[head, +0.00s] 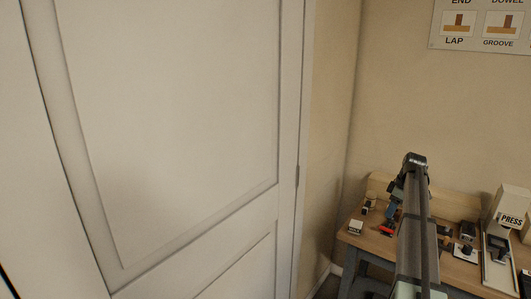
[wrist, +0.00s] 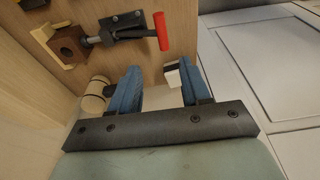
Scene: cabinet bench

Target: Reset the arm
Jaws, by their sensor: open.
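My gripper (wrist: 162,82) shows in the wrist view with its two blue fingers spread apart and nothing held between them. In the head view my arm reaches over the wooden bench (head: 375,242), and the blue of my gripper (head: 391,212) is partly hidden by the arm. In the wrist view a clamp with a red handle (wrist: 161,31) lies beyond the fingertips, apart from them. The red handle also shows in the head view (head: 386,231).
A wooden block (wrist: 68,44) and a pale cylinder (wrist: 94,98) are left of my fingers; a small white-and-black block (wrist: 172,74) is by the right finger. A press (head: 509,220) stands at the bench's right. A white door (head: 170,120) fills the left.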

